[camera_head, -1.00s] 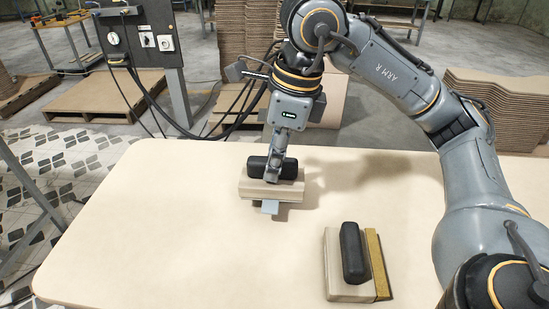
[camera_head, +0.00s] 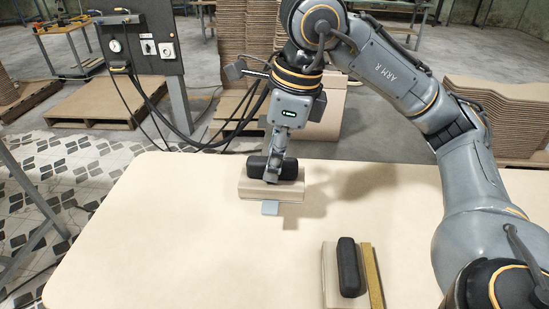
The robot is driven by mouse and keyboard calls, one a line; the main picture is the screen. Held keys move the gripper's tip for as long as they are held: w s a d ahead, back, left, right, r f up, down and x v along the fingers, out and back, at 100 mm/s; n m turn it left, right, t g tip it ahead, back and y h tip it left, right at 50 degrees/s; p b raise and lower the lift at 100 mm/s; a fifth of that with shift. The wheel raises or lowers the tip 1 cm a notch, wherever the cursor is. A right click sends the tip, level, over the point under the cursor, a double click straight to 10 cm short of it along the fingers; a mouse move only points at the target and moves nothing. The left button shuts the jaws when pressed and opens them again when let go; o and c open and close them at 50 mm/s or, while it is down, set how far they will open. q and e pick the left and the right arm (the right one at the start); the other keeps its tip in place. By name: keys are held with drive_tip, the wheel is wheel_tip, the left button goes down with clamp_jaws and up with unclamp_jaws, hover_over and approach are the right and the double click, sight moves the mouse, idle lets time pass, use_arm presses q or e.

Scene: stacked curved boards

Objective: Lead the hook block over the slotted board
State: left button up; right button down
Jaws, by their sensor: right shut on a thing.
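The block I take for the hook block (camera_head: 257,190) is tan, with a black grip bar on top and a grey tab at its near edge. My right gripper (camera_head: 271,178) comes down from above and is shut on its black grip. The block is over the far part of a wide pale board (camera_head: 180,235), level as far as I can see. I cannot tell whether it touches the surface. I make out no slots in the pale board, so I cannot confirm that it is the slotted board. My left gripper is out of view.
A second tan block with a black grip (camera_head: 349,266) and a yellow strip (camera_head: 371,277) lies at the near right, cut off by the lower edge. The pale surface is clear at left and middle. Stacked curved boards (camera_head: 500,100) stand behind at right.

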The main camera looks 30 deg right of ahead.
drive_tip(key=shift+r, duration=0.35)
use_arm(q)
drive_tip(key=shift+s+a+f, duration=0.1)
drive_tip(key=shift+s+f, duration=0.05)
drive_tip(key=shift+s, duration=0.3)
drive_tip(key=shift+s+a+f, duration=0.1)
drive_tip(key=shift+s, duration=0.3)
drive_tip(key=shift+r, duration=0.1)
